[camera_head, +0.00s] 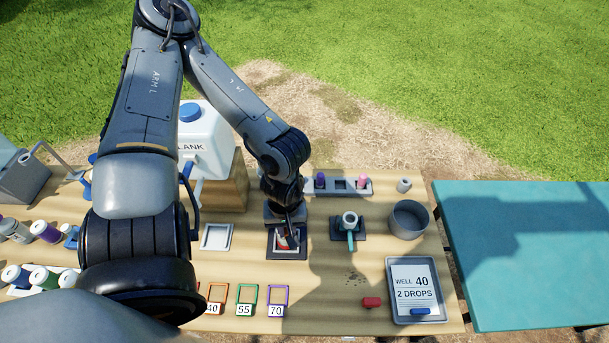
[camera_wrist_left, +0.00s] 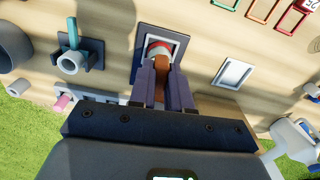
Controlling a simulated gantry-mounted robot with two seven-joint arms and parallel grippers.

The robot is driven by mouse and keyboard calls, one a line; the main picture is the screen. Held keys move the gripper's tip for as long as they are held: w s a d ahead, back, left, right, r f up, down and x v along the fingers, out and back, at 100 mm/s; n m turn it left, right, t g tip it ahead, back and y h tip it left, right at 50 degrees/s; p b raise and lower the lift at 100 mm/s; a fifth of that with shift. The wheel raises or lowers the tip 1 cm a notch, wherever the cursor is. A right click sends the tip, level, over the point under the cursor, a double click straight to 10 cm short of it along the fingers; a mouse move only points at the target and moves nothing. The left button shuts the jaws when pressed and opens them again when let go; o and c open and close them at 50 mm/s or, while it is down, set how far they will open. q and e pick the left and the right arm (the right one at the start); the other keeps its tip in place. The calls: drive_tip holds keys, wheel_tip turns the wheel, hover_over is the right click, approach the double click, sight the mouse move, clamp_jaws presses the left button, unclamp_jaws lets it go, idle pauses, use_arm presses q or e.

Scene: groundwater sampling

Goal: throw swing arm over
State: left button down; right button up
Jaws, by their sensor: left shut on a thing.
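My left gripper (camera_head: 288,230) reaches down over a dark square base (camera_head: 274,253) with a pale inner frame. In the left wrist view, the gripper (camera_wrist_left: 163,66) is shut on an upright brown piece (camera_wrist_left: 163,80). A red and white round part (camera_wrist_left: 157,50) sits inside the frame (camera_wrist_left: 179,43) at the fingertips. The fingers hide how the brown piece joins it. To the right stands a grey ring fitting (camera_head: 349,217) with a teal lever (camera_head: 350,240) on a dark base, apart from the gripper. I cannot tell which part is the swing arm. My right gripper is not in view.
A white tray (camera_head: 217,237) lies left of the base. A rack (camera_head: 350,188) with purple and pink pieces stands behind. A grey bowl (camera_head: 409,219), a tablet reading "WELL 40, 2 DROPS" (camera_head: 413,280) and a red piece (camera_head: 371,302) are to the right. Numbered frames (camera_head: 246,296) lie in front.

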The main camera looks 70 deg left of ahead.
use_arm(q)
drive_tip(key=shift+s+a+f, duration=0.1)
drive_tip(key=shift+s+f, duration=0.1)
drive_tip(key=shift+s, duration=0.05)
drive_tip(key=shift+s, duration=0.15)
drive_tip(key=shift+s+a+m+p, duration=0.15)
drive_tip(key=shift+s+m+p, duration=0.25)
drive_tip(key=shift+p, duration=0.15)
drive_tip(key=shift+s, duration=0.1)
drive_tip(key=c, duration=1.2)
unclamp_jaws()
drive_tip(key=shift+o, duration=1)
drive_tip(key=shift+r, duration=0.2)
